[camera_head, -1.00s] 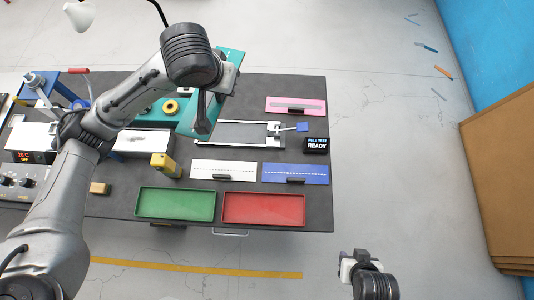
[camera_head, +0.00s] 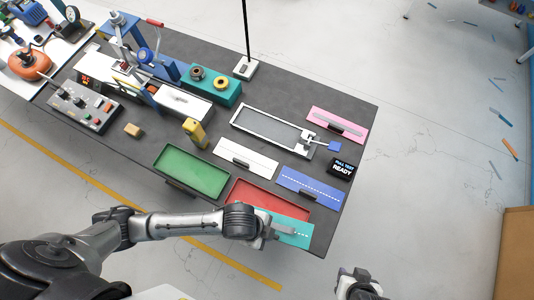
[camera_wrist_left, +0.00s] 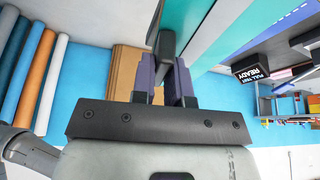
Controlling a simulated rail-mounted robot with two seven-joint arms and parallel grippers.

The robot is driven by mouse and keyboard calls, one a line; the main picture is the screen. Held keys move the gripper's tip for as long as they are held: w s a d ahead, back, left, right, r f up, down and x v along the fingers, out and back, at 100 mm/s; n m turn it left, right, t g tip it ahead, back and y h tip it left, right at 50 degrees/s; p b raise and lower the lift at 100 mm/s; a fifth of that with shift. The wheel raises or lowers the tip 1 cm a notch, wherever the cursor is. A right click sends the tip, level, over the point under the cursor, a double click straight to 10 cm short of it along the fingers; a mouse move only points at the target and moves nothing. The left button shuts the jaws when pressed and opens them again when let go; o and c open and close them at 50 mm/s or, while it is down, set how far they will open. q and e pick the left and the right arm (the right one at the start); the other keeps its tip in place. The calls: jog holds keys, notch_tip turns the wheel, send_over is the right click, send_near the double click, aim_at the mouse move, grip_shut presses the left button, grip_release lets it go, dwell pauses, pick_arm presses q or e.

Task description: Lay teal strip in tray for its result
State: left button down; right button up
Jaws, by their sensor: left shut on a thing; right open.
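The teal strip (camera_head: 294,234), with a row of white marks, is held by my left gripper (camera_head: 270,231) at the front edge of the table. It overlaps the front right part of the red tray (camera_head: 243,187) in the head view; its height above it is hard to tell. In the left wrist view the strip (camera_wrist_left: 213,40) runs up from the jaws (camera_wrist_left: 163,75), which are shut on its dark handle. The green tray (camera_head: 190,172) lies left of the red one and looks empty. My right gripper (camera_head: 352,275) is open and empty, off the table at the bottom.
White (camera_head: 258,163), blue (camera_head: 322,193) and pink (camera_head: 338,124) strips lie on the dark table around a clamp frame (camera_head: 272,130). A display (camera_head: 342,168) reads "PULL TEST READY". A yellow device (camera_head: 195,131) stands behind the green tray.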

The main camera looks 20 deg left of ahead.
pick_arm(q)
jog(key=s+d+f+m, duration=0.1)
jog(key=s+f, duration=0.1)
jog(key=s, duration=0.2)
jog(key=shift+m+g, duration=0.3)
jog(key=w+a+f, duration=0.1)
jog(key=w+f, duration=0.1)
jog(key=w, duration=0.1)
jog(key=w+a+f, duration=0.2)
jog(key=w, duration=0.1)
jog(key=w+a+f, duration=0.2)
jog(key=w, duration=0.1)
jog(key=shift+w+a+f, duration=0.1)
jog(key=shift+w, duration=0.3)
jog(key=shift+f+b, duration=0.35)
jog(key=shift+f, duration=1.65)
jog(key=shift+f, duration=0.1)
jog(key=c, duration=1.4)
grip_release()
